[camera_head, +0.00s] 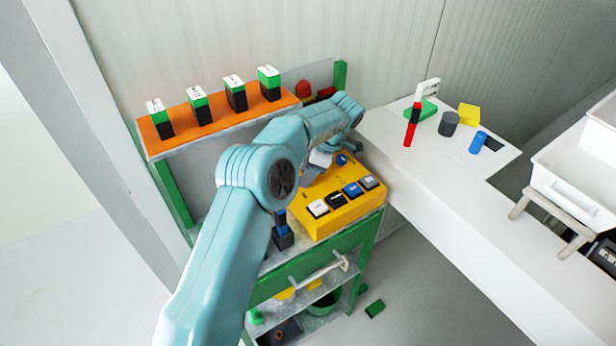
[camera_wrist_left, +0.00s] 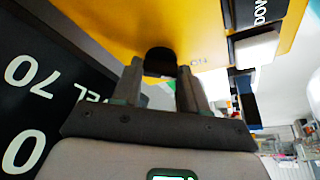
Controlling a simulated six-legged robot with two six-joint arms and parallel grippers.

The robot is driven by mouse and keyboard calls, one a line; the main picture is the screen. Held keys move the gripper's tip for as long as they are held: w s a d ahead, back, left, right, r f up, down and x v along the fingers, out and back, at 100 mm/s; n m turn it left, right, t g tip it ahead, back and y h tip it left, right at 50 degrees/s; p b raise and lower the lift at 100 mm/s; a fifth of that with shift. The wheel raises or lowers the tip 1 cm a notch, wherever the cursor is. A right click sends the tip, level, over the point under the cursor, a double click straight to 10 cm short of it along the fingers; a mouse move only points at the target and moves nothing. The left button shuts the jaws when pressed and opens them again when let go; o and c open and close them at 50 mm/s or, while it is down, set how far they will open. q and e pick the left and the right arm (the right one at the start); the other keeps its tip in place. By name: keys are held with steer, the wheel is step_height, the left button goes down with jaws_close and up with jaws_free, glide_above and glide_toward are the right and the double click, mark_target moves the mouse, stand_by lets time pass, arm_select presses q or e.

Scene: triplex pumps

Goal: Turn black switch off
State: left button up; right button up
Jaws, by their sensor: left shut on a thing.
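The yellow control box (camera_head: 342,222) stands on the green-framed bench, with white, black, blue and grey buttons along its near edge. In the left wrist view its yellow face (camera_wrist_left: 100,22) fills the upper part. A black switch (camera_wrist_left: 160,61) sticks out of that face. My left gripper (camera_wrist_left: 160,76) has one finger on each side of the black switch and is shut on it. In the head view my left arm covers the switch, and the left gripper (camera_head: 318,160) shows only in part at the box. A blue knob (camera_head: 342,159) sits beyond it. My right gripper is not in view.
An orange shelf (camera_head: 222,127) with several green-and-black blocks stands behind the arm. A white table (camera_head: 420,160) on the right holds a grey cylinder (camera_head: 448,124), a blue cylinder (camera_head: 478,142) and other pieces. White bins (camera_head: 575,175) stand far right.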

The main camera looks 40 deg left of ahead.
arm_select(q)
steer(key=m+t+b, duration=0.1)
steer(key=m+b, duration=0.1)
steer(key=b, duration=0.1)
steer(key=m+t+b, duration=0.1)
steer(key=m+b, duration=0.2)
steer(key=shift+s+a+y+b, duration=0.1)
steer(key=shift+s+y+b, duration=0.1)
steer(key=shift+y+b, duration=0.1)
steer(key=m+t+b, duration=0.1)
steer(key=m+b, duration=0.1)
steer(key=shift+m, duration=0.3)
steer(key=shift+s+r+m+t+b, duration=0.1)
steer(key=shift+r+m+t+b, duration=0.1)
steer(key=shift+m+t+b, duration=0.65)
steer(key=shift+r+m+g, duration=0.1)
steer(key=shift+m+g, duration=0.25)
steer(key=shift+m, duration=0.1)
steer(key=o, duration=0.8)
steer(key=shift+a, duration=0.1)
